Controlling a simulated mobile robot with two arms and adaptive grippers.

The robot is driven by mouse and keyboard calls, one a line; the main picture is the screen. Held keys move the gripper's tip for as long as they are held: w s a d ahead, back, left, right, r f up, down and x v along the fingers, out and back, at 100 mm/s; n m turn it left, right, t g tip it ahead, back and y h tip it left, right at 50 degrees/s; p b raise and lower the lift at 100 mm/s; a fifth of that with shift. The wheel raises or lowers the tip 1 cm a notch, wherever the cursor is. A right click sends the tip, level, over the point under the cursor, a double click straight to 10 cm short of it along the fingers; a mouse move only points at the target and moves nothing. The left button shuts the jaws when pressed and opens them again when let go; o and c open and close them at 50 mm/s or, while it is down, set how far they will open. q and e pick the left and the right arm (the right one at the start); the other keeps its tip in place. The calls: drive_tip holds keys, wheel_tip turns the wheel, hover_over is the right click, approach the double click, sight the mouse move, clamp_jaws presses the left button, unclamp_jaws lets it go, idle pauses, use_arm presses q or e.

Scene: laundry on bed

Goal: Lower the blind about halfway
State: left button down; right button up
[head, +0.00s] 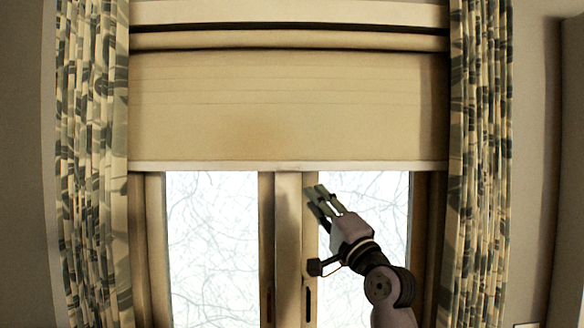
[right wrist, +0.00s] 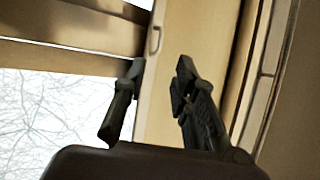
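The blind (head: 288,105) is a beige roller blind hanging partway down the window, with a pale bottom bar (head: 220,166). My right gripper (head: 315,192) is just below that bar, right of the middle window frame, pointing up and to the left. In the right wrist view its two fingers (right wrist: 158,90) stand apart with a gap between them and nothing held. In the head view it appears apart from the blind, but the depth between them is hard to tell. My left gripper is not in view.
Patterned curtains hang at the left (head: 92,150) and right (head: 480,150) of the window. Two glass panes show bare branches outside, with a wooden middle frame (head: 288,250) between them. A small part of a handle shows low on the frame.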

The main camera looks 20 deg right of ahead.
sight(288, 170)
drive_tip(key=p+x, duration=0.4)
drive_tip(key=x, duration=0.7)
drive_tip(key=shift+w+a+r, duration=0.1)
drive_tip(key=shift+w+a, duration=0.05)
drive_tip(key=shift+w, duration=0.2)
drive_tip(key=shift+c, duration=0.5)
clamp_jaws()
